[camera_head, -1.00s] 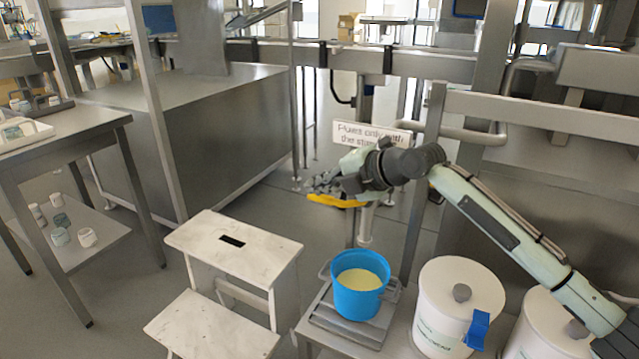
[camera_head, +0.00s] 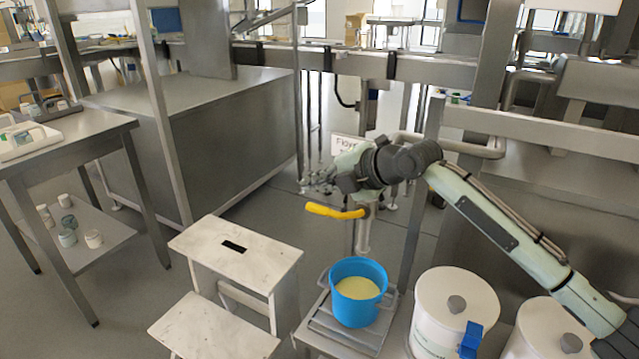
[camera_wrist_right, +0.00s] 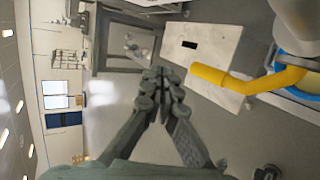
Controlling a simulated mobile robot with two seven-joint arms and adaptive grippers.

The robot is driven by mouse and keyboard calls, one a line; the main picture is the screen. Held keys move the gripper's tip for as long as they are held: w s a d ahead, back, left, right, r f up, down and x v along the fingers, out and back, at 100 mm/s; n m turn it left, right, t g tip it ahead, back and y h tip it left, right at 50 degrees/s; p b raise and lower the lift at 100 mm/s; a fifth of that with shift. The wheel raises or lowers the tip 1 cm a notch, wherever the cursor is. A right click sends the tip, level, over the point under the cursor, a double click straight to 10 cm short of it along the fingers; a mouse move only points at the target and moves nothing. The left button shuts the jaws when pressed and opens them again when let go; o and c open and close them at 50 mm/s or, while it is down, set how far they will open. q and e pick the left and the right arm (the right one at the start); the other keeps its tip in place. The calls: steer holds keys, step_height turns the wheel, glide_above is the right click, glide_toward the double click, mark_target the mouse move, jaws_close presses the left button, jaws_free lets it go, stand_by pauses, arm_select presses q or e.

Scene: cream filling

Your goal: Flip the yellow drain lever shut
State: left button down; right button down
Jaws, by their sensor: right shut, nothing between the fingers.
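The yellow drain lever (camera_head: 336,211) sticks out to the left from the pipe above the blue bucket, roughly level. It also shows in the right wrist view (camera_wrist_right: 245,80), to the right of the fingers. My right gripper (camera_head: 318,181) is shut and empty, just above the lever in the head view, with a visible gap between them. It also shows in the right wrist view (camera_wrist_right: 162,85) with its fingertips together. The drain pipe (camera_head: 363,236) hangs below the lever, partly hidden by my right wrist. My left gripper is in no view.
The blue bucket (camera_head: 344,307) with cream-coloured filling stands on a scale under the pipe. White lidded drums (camera_head: 440,300) stand to its right. A white step stool (camera_head: 210,246) is to the left. A sign (camera_head: 345,146) is partly hidden behind my wrist.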

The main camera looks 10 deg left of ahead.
step_height(320, 180, up, 10)
steer(key=s, duration=0.2)
steer(key=shift+a+b, duration=0.35)
steer(key=shift+b, duration=0.1)
steer(key=shift+f, duration=0.1)
